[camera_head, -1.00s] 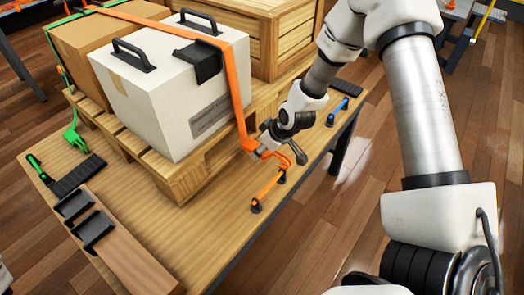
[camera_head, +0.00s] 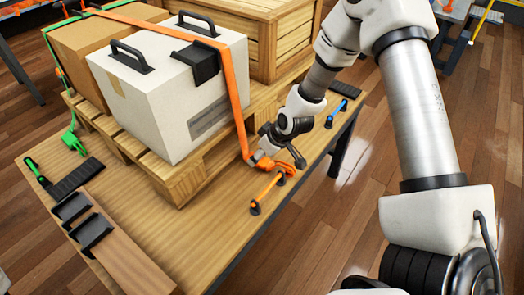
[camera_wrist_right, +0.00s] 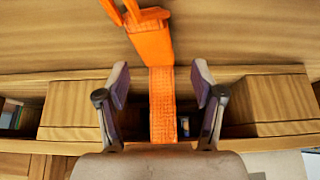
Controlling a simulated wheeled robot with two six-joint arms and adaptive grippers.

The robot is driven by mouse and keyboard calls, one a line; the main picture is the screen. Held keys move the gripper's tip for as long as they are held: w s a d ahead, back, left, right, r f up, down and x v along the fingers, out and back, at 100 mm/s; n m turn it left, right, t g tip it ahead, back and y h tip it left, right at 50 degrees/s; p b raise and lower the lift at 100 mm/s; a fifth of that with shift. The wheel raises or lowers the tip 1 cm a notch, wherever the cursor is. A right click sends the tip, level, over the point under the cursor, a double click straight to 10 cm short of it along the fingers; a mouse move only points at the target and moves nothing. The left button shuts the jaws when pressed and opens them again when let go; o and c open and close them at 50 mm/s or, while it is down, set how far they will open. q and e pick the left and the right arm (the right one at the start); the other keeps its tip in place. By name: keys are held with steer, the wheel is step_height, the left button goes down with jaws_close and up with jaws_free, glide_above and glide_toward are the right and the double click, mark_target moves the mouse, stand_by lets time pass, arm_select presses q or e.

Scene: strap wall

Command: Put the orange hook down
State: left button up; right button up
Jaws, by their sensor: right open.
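The orange hook (camera_head: 279,166) hangs at the lower end of the orange strap (camera_head: 238,95), low at the table's right edge, just beyond the pallet. In the right wrist view the hook (camera_wrist_right: 150,38) lies ahead of the fingertips over bare wood; I cannot tell for certain whether it rests on the table. My right gripper (camera_head: 260,152) is open. In the right wrist view its fingers (camera_wrist_right: 160,95) stand apart on either side of the strap, with gaps on both sides. My left gripper is not in view.
An orange bar on black mounts (camera_head: 267,189) is just in front of the hook. A blue bar (camera_head: 338,111) sits farther along the edge. The pallet (camera_head: 185,175) carries a white case (camera_head: 165,100). The table front (camera_head: 190,235) is clear.

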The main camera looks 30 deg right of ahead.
steer(key=shift+r+p, duration=0.3)
steer(key=shift+r, duration=0.15)
steer(key=p+v, duration=1)
steer(key=v, duration=0.2)
steer(key=s+a+f+m+g+h, duration=0.1)
steer(key=s+a+f+m+g, duration=0.1)
steer(key=s+a+f, duration=0.2)
steer(key=s+a+f+m+g, duration=0.2)
steer(key=s+a+f, duration=0.3)
steer(key=s+f, duration=0.6)
steer(key=s+g, duration=0.1)
steer(key=s, duration=0.6)
steer(key=shift+s+h, duration=0.3)
steer(key=shift+h, duration=0.1)
